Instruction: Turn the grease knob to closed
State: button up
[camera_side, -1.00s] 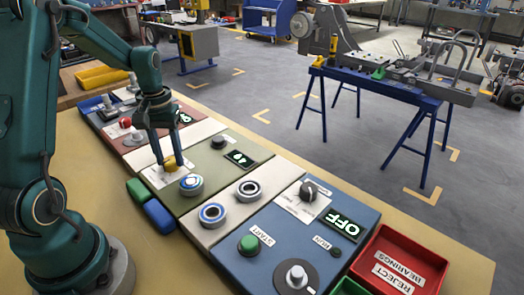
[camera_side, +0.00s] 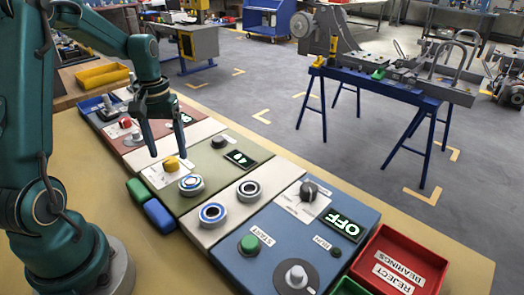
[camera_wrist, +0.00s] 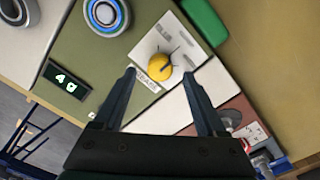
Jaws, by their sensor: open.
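The yellow knob (camera_side: 171,163) sits on a white plate on the olive panel (camera_side: 213,168). In the wrist view the yellow knob (camera_wrist: 160,66) has a dark pointer line, and the label beside it seems to read GREASE. My gripper (camera_side: 168,153) is open and empty just above the knob, with a finger on either side and apart from it. In the wrist view the open fingers of my gripper (camera_wrist: 160,75) point toward the knob. The small display (camera_side: 240,158) on the olive panel is lit, but its text is hard to read.
A blue-ringed round part (camera_side: 191,184) stands close beside the knob. Green (camera_side: 139,191) and blue (camera_side: 160,216) blocks lie along the panel's near edge. A blue panel (camera_side: 290,235) with an OFF display and a red bin (camera_side: 408,255) are farther right.

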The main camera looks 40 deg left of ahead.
aim_at(170, 160)
jog(key=shift+r, duration=1.55)
jog(key=s+d+r+m+t+y, duration=0.1)
jog(key=d+r+m+t, duration=0.25)
jog(key=d+r, duration=0.6)
jog(key=s+d+f+m+t, duration=0.1)
jog(key=s+d+m, duration=0.1)
jog(key=s+d, duration=0.2)
jog(key=s+d+f+m+t+h, duration=0.1)
jog(key=s+d+f+m, duration=0.1)
jog(key=s+d, duration=0.1)
jog(key=shift+s+d+f, duration=0.3)
jog(key=shift+s+d, duration=0.05)
jog(key=shift+d, duration=0.1)
